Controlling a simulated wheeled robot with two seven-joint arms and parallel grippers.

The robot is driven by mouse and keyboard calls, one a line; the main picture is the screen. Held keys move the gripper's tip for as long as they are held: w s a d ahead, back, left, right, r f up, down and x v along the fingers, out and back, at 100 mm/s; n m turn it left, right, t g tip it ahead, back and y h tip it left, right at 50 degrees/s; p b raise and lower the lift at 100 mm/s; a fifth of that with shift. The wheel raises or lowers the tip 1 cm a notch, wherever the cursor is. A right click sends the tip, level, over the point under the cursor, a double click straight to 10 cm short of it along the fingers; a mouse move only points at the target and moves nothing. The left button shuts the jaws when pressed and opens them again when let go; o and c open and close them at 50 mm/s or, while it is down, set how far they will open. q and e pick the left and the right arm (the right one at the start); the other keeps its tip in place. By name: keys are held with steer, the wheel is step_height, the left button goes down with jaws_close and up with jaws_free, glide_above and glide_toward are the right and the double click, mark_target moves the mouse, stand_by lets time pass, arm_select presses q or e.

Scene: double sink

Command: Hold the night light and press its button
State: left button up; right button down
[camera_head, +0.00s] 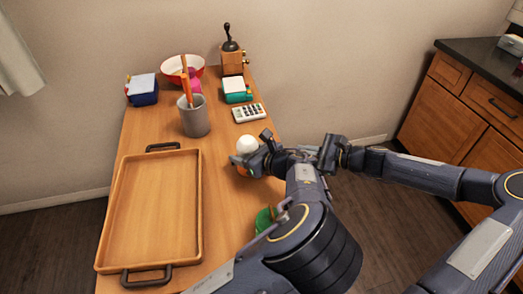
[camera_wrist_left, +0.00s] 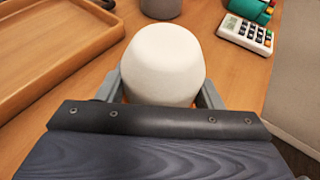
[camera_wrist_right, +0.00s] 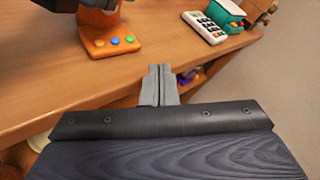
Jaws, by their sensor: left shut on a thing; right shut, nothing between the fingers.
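The night light has a white dome (camera_head: 247,145) and an orange base (camera_wrist_right: 112,42) with orange, blue and green buttons. It stands near the table's right edge; the dome also fills the middle of the left wrist view (camera_wrist_left: 163,60). My left gripper (camera_head: 256,161) is shut on the night light, one finger on each side of it. My right gripper (camera_head: 330,153) is shut and empty, to the right of the night light and apart from it. In the right wrist view its closed fingertips (camera_wrist_right: 160,86) show below and right of the buttons, beyond the table edge.
A wooden tray (camera_head: 112,225) lies at the left of the table (camera_head: 225,218). A grey cup (camera_head: 195,118), calculator (camera_head: 249,113), teal box (camera_head: 237,97), grinder (camera_head: 232,63), bowl (camera_head: 168,73) and blue box (camera_head: 142,97) stand behind. A green thing (camera_head: 264,220) is partly hidden by my arm.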

steer(key=shift+s+a, duration=0.25)
steer(key=shift+a, duration=1.2)
steer(key=shift+s+a, duration=0.2)
steer(key=shift+a, duration=1.25)
steer(key=shift+s+a, duration=0.25)
steer(key=shift+a, duration=1.2)
steer(key=shift+a, duration=0.4)
arm_select(q)
steer(key=shift+d, duration=0.4)
arm_select(e)
steer(key=shift+s+a+r, duration=0.1)
steer(key=shift+s+a, duration=0.1)
steer(key=shift+a, duration=0.3)
steer(key=shift+s+a+r, duration=0.1)
steer(key=shift+s+a, duration=0.05)
steer(key=shift+a, duration=0.3)
steer(key=shift+d, duration=0.8)
arm_select(q)
steer(key=shift+a, duration=0.2)
arm_select(e)
steer(key=shift+d+r, duration=0.1)
arm_select(q)
steer(key=shift+a+f, duration=0.1)
steer(key=shift+a, duration=0.05)
arm_select(e)
steer(key=shift+w, duration=0.1)
